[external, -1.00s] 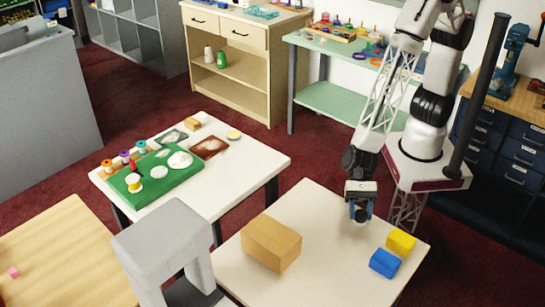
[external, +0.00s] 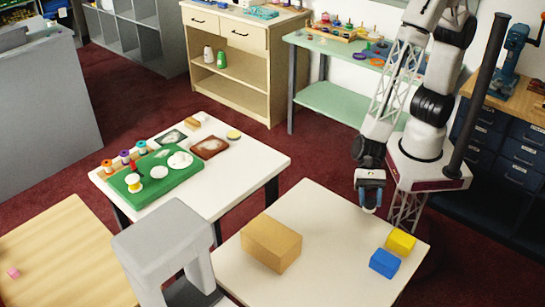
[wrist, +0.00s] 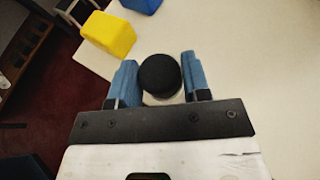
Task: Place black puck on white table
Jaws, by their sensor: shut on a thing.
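My gripper (external: 370,207) is above the far right edge of the near white table (external: 330,265). In the wrist view its two blue fingers (wrist: 159,80) are closed around a round black puck (wrist: 159,72), with a pale part showing just below the puck. The puck is hard to make out in the external view. The wrist view also shows the white table top (wrist: 250,60) around and beyond the fingers. I cannot tell the exact height of the puck over the table.
On the near table are a yellow block (external: 401,241), a blue block (external: 384,263) and a tan box (external: 271,243). Another white table (external: 250,160) holds a green board (external: 185,183) and small items. A grey stool (external: 165,240) stands at the front. The table's middle is clear.

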